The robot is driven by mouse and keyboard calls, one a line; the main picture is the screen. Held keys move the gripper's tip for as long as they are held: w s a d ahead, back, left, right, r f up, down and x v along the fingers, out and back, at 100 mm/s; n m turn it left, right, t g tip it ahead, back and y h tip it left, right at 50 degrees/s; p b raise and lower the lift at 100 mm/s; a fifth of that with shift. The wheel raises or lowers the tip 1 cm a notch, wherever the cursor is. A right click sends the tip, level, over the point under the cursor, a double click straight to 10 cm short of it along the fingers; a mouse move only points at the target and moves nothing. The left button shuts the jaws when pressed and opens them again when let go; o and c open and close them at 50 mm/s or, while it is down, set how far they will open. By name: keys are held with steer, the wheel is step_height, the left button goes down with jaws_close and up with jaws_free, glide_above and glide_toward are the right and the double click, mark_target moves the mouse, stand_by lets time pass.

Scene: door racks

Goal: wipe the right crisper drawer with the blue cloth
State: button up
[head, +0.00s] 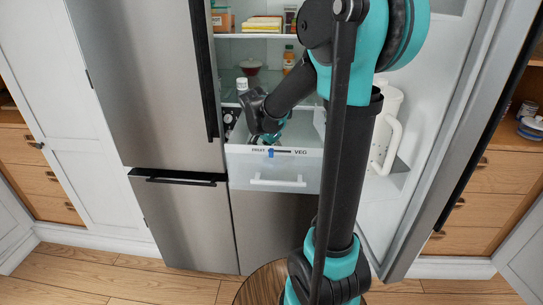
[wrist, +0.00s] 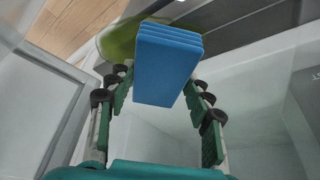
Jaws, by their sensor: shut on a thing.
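The blue cloth (wrist: 168,65) is a thick folded block between the fingers of my gripper (wrist: 158,93) in the wrist view. My gripper is shut on it. In the head view my gripper (head: 272,132) reaches down into the open top of the pulled-out crisper drawer (head: 302,172). The drawer has a pale clear front, a white handle and a FRUIT/VEG slider with a blue knob. In the wrist view the pale drawer interior (wrist: 150,140) lies below and around the fingers. Whether the cloth touches the drawer cannot be told. The cloth is not clearly visible in the head view.
The refrigerator's right door (head: 465,130) stands open, with a white pitcher (head: 387,130) in its rack close to my arm. Shelves above hold bottles and boxes (head: 262,24). The left door (head: 150,80) is shut. A round wooden top (head: 265,285) stands in front.

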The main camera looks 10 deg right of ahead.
steer(key=shift+s+d+r, duration=0.1)
steer(key=shift+s+d, duration=0.3)
steer(key=shift+d, duration=0.9)
steer(key=shift+s+d+f, duration=0.1)
steer(key=shift+s+d, duration=0.35)
steer(key=shift+d, duration=0.9)
steer(key=shift+s+d+r, duration=0.1)
steer(key=shift+s+d, duration=0.3)
steer(key=shift+d, duration=0.9)
steer(key=shift+w+d, duration=0.2)
steer(key=shift+w, duration=0.5)
steer(key=shift+w+a+r, duration=0.1)
steer(key=shift+w+a, duration=0.65)
steer(key=shift+a, duration=1.5)
steer(key=shift+w+a+r, duration=0.1)
steer(key=shift+w+a, duration=0.65)
steer(key=shift+a, duration=1.55)
steer(key=shift+w+a, duration=0.75)
steer(key=shift+a, duration=1.5)
steer(key=shift+w+d+r, duration=0.1)
steer(key=shift+w+d, duration=0.05)
steer(key=shift+w, duration=0.7)
steer(key=shift+s+d+r, duration=0.1)
steer(key=shift+s+d, duration=0.7)
steer(key=shift+d, duration=1.5)
steer(key=shift+s+d+r, duration=0.1)
steer(key=shift+s+d, duration=0.65)
steer(key=shift+d, duration=1.55)
steer(key=shift+s+d, duration=0.8)
steer(key=shift+d, duration=1.5)
